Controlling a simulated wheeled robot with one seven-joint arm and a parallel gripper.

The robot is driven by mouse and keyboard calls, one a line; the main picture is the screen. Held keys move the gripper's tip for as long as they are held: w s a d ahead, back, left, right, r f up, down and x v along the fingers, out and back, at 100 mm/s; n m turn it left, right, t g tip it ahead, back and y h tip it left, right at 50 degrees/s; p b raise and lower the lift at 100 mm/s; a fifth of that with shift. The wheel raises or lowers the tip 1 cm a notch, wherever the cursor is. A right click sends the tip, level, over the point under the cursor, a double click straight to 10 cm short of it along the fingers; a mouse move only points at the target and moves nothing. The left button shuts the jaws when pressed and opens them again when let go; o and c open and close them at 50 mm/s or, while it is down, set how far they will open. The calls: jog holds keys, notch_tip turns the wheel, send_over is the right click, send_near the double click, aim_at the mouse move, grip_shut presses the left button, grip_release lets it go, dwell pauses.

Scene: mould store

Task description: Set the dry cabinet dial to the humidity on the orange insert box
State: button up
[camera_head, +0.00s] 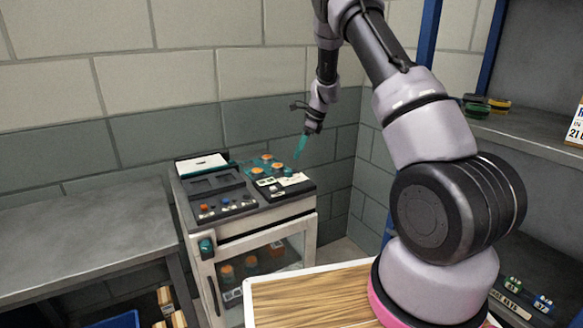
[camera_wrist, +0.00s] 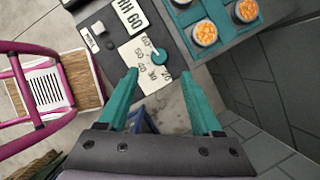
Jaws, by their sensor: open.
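The dry cabinet (camera_head: 308,226) stands against the wall with a glass front door. Its dial (camera_wrist: 158,57) is a small teal knob on a white numbered scale plate (camera_wrist: 133,54) on the top; 60, 50, 40 and 30 seem readable. The scale plate also shows in the head view (camera_head: 294,180). My gripper (camera_wrist: 160,77) is open and empty, its teal fingers above the dial and apart from it. In the head view my gripper (camera_head: 299,155) hangs over the cabinet's right back. I cannot surely identify the orange insert box; orange items (camera_head: 277,247) show behind the glass.
Cups of orange beads (camera_wrist: 204,33) sit in a teal holder near the dial. A grey bench (camera_head: 85,235) stands left; a shelf (camera_head: 530,135) with small labelled boxes stands right.

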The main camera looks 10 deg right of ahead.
aim_at(289, 170)
jog(key=x, duration=0.8)
jog(key=shift+f, duration=0.25)
grip_shut()
